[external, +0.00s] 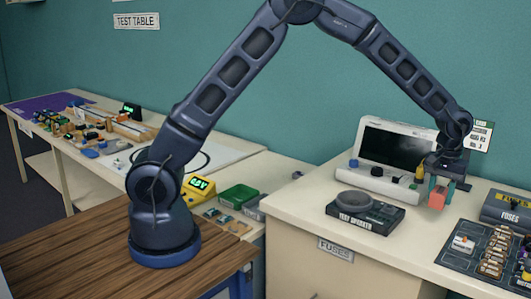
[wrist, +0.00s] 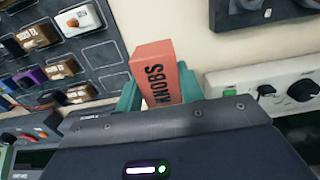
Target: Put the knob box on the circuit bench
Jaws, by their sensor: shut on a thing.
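The knob box (external: 437,200) is a small orange-red box; in the wrist view (wrist: 152,72) it shows the dark word KNOBS on its side. My gripper (external: 440,187) is shut on it, with a teal finger on either side. It holds the box over the right-hand cream counter (external: 300,215), in front of a white instrument with a dark screen. I cannot tell for sure whether the box is clear of the counter top. No surface in view is labelled circuit bench, so I cannot tell which one it is.
The white instrument (external: 377,184) and a black round-topped device (external: 366,211) stand left of my gripper. A dark tray of small parts (external: 479,277) and a FUSES box (external: 508,208) lie to the right. A long cluttered table (external: 225,156) is at left, under a TEST TABLE sign.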

